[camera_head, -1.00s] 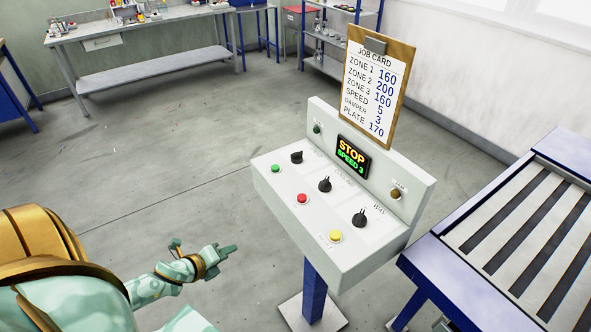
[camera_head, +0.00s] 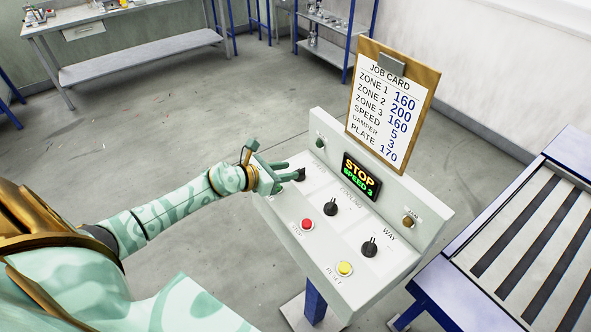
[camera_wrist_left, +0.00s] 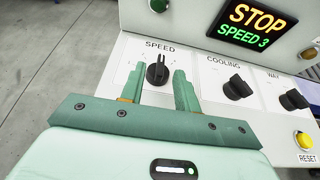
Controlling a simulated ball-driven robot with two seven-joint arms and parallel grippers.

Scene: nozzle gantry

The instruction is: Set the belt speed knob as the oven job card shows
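The job card (camera_head: 384,105) is clipped to a brown board on top of the control box and reads SPEED 5. The display (camera_head: 361,176) shows STOP and SPEED 3, also in the left wrist view (camera_wrist_left: 251,25). The black SPEED knob (camera_wrist_left: 157,72) has its ridge pointing roughly up in the left wrist view. It is partly hidden by my fingers in the head view (camera_head: 299,175). My left gripper (camera_head: 289,171) is open at the knob. In the left wrist view its fingers (camera_wrist_left: 156,78) stand either side of the knob with gaps showing. My right gripper is not in view.
The COOLING knob (camera_head: 331,207) and WAY knob (camera_head: 369,247) sit to the right on the same panel. A red button (camera_head: 307,224) and a yellow RESET button (camera_head: 345,269) lie along its front. A slatted conveyor (camera_head: 530,235) stands at the right.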

